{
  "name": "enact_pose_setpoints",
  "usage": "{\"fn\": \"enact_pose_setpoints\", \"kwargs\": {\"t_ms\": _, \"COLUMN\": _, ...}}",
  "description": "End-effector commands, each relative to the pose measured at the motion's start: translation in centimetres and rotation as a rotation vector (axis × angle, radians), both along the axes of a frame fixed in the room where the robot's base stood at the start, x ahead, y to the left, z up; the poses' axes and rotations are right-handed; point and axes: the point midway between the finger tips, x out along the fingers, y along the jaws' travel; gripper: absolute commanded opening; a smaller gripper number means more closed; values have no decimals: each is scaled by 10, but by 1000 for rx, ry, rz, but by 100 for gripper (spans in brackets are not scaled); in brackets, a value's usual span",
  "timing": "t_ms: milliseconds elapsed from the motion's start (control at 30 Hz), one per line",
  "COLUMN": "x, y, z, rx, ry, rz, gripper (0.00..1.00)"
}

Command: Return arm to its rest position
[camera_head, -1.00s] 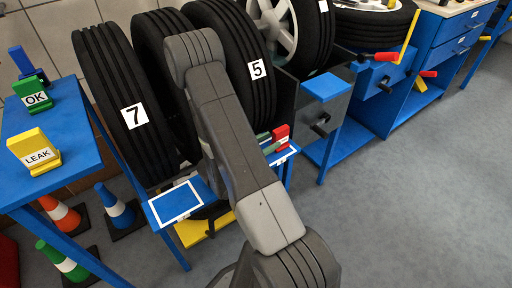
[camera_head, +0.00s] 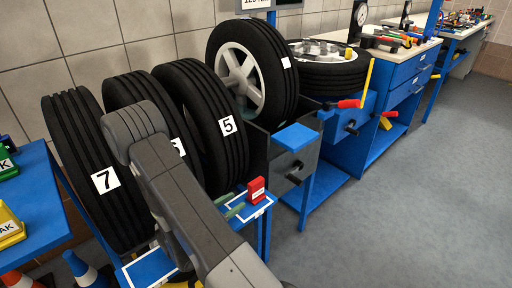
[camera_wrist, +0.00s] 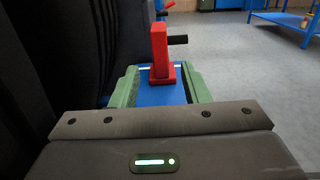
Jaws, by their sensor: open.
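My gripper (camera_wrist: 160,88) is open, with its two green fingers spread low over a blue shelf (camera_wrist: 160,95) in the wrist view. Nothing is between the fingers. A red upright block (camera_wrist: 160,55) with a black peg stands just beyond the fingertips, apart from them. In the head view my grey arm reaches down past the tyres, hiding part of them. There my gripper's green fingers (camera_head: 229,205) show left of the red block (camera_head: 256,189), which stands on a blue shelf with a white outline (camera_head: 262,207).
Tyres numbered 7 (camera_head: 85,175) and 5 (camera_head: 212,130) stand close beside my arm, with another between. A blue table (camera_head: 40,190) is at the left, cones below it. A blue workbench (camera_head: 385,100) stands at the back right. The grey floor at the right is clear.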

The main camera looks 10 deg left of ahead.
Motion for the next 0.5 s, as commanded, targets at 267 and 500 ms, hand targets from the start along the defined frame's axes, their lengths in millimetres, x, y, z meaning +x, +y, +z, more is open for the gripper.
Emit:
{"fn": "enact_pose_setpoints", "kwargs": {"t_ms": 267, "x": 9, "y": -7, "z": 0, "rx": 0, "ry": 0, "rz": -3, "gripper": 42}}
{"fn": "enact_pose_setpoints", "kwargs": {"t_ms": 500, "x": 32, "y": -26, "z": 0, "rx": 0, "ry": 0, "rz": -5, "gripper": 42}}
